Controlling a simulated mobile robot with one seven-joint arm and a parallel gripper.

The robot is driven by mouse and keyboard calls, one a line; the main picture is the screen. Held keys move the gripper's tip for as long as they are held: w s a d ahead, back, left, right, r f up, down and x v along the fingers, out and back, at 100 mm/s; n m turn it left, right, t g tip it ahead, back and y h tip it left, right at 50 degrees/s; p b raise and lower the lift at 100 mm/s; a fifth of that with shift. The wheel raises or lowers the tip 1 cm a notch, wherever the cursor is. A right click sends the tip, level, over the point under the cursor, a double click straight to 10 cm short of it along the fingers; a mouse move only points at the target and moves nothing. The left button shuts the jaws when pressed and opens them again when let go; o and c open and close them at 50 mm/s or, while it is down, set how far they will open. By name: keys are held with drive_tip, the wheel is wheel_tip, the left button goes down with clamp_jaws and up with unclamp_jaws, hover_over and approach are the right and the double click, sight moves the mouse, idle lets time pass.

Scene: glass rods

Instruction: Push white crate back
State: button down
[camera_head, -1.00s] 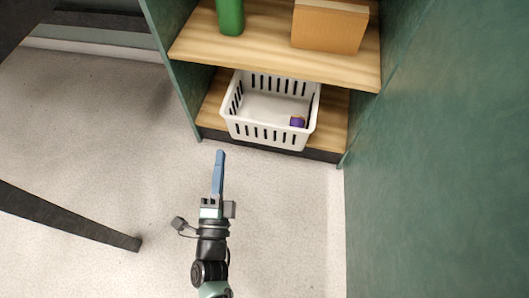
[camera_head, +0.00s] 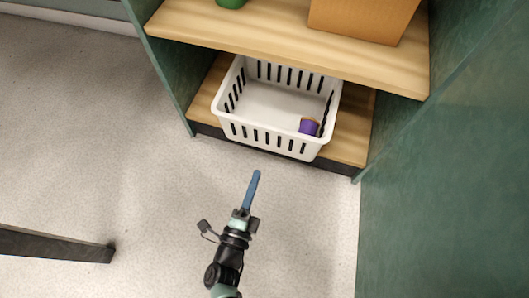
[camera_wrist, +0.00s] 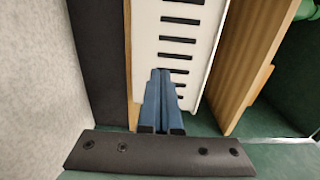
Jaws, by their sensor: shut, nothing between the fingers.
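The white crate (camera_head: 240,128) is a slotted plastic basket on the bottom wooden shelf of a green shelf unit. Its front wall overhangs the shelf's front edge a little. A small purple item with an orange rim (camera_head: 308,126) is inside it, at the right. My gripper (camera_head: 257,173) has blue fingers, shut and empty, in front of the crate and apart from it in the head view. In the wrist view the shut fingers (camera_wrist: 161,75) point toward the crate's slotted wall (camera_wrist: 178,20); I cannot tell the exact gap there.
The upper shelf (camera_head: 240,33) hangs above the crate's rear and carries a cardboard box (camera_head: 365,18) and a green object (camera_head: 231,3). Green side panels (camera_head: 165,70) bound the shelf. A dark bar (camera_head: 55,244) lies at lower left. The floor in front is clear.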

sight(268, 143)
drive_tip(key=b+x, duration=0.2)
drive_tip(key=x, duration=0.4)
drive_tip(key=shift+w+d+f+b, duration=0.15)
drive_tip(key=shift+w+b, duration=0.1)
drive_tip(key=shift+b, duration=0.15)
drive_tip(key=shift+w+d+r, duration=0.2)
drive_tip(key=shift+w, duration=0.5)
drive_tip(key=shift+w, duration=0.1)
